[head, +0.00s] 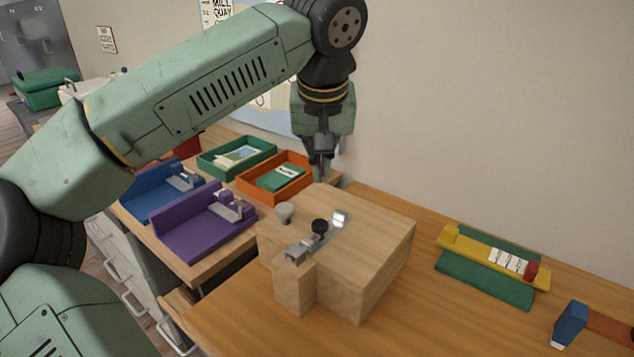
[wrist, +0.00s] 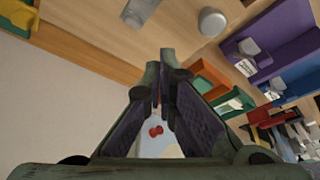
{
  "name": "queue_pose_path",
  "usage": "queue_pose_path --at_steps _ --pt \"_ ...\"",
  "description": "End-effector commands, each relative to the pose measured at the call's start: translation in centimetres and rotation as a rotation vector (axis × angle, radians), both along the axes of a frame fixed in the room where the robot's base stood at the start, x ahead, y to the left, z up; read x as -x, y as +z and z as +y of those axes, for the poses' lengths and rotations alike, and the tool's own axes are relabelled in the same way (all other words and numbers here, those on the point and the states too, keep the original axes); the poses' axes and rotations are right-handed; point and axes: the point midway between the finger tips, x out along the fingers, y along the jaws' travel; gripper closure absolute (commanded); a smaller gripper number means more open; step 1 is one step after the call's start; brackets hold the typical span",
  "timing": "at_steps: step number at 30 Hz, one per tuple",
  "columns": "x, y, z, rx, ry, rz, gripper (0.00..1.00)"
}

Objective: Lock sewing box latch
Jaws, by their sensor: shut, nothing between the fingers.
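The wooden sewing box (head: 380,262) stands on the desk in the middle of the head view. On its top are a metal latch bar (head: 330,229), a black knob (head: 319,226) and a metal catch (head: 297,252) near the front edge. A pale round knob (head: 284,213) stands to their left. My gripper (head: 320,172) is shut and empty, pointing down above the back of the box and apart from the latch. In the wrist view its fingers (wrist: 160,75) are together, with the pale knob (wrist: 212,21) above them. I cannot tell whether the latch is engaged.
Orange (head: 247,184), green (head: 208,161), purple (head: 187,238) and blue (head: 150,203) trays stand left of the box. A yellow holder (head: 470,250) on a green mat (head: 480,283) and a blue block (head: 570,324) lie to the right. Desk between is clear.

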Motion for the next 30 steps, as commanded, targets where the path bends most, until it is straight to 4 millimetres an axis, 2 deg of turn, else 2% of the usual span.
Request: queue_pose_path --at_steps 3,7,20,23,26,27,29,30 --pt "0.6 1.7 0.0 0.001 0.002 0.0 1.0" --pt "0.9 2.6 0.0 0.001 0.001 0.0 1.0" --pt "1.1 2.9 -0.4 0.017 -0.003 -0.002 1.0" --pt "1.5 3.1 -2.7 0.129 -0.018 -0.017 1.0" --pt "3.1 4.5 -7.4 0.386 -0.037 -0.027 1.0" --pt "4.3 5.6 -9.6 0.527 -0.043 -0.017 1.0" --pt "6.7 8.1 -12.5 0.759 -0.049 0.02 1.0" --pt "8.6 10.1 -13.9 0.916 -0.051 0.062 1.0"
